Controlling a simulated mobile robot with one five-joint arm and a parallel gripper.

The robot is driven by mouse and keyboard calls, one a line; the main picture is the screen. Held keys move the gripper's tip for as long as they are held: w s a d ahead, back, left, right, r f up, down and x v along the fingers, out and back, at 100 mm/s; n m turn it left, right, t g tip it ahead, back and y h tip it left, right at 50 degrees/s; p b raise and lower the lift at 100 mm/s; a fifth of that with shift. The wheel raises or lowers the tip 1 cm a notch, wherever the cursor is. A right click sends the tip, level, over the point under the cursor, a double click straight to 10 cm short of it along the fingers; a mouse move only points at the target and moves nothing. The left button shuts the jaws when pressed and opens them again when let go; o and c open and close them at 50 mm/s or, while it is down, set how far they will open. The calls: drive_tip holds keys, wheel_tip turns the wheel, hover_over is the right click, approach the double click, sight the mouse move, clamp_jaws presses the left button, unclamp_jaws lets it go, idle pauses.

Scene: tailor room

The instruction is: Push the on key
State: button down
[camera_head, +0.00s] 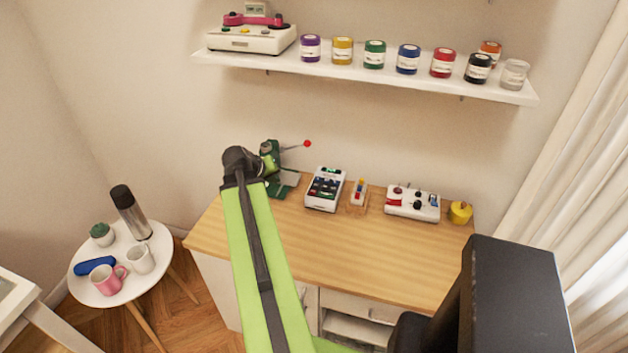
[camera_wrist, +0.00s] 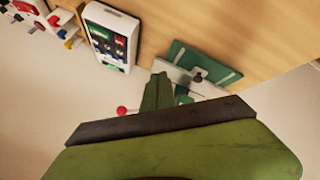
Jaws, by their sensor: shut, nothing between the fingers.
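A white keypad box (camera_head: 325,188) stands at the back of the wooden counter, with a dark face, several small keys and a small green display. It shows at upper left in the wrist view (camera_wrist: 112,36). Which key is the on key is too small to tell. My gripper (camera_head: 243,163) is at the dark end of my green arm, left of the keypad box and apart from it. Its wide green body with a dark edge (camera_wrist: 165,122) fills the bottom of the wrist view. It is shut and empty; its fingertips are not clearly visible.
A green press (camera_head: 283,184) with a red-ball lever stands close to my gripper. Right of the keypad box are a small wooden stand (camera_head: 358,194), a white control box (camera_head: 413,203) and a yellow pot (camera_head: 460,212). A shelf (camera_head: 385,77) runs above. The counter's front (camera_head: 350,250) is clear.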

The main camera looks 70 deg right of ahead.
wheel_tip(320, 180, up, 4)
drive_tip(key=m+g+h+p, duration=0.1)
drive_tip(key=m+g, duration=0.1)
hover_over(311, 193)
drive_tip(key=shift+f, duration=0.1)
drive_tip(key=shift+f, duration=0.1)
wheel_tip(311, 193, down, 9)
drive_tip(key=b, duration=0.8)
drive_tip(key=shift+r+b, duration=0.2)
drive_tip(key=shift+b, duration=0.15)
idle(0.8)
drive_tip(key=shift+f+b, duration=0.35)
drive_tip(key=shift+f, duration=0.05)
drive_tip(key=shift+f+b, duration=0.45)
drive_tip(key=shift+b, duration=0.05)
idle(0.4)
drive_tip(key=shift+r, duration=0.15)
drive_tip(key=shift+r+p, duration=0.7)
drive_tip(key=shift+p, duration=0.2)
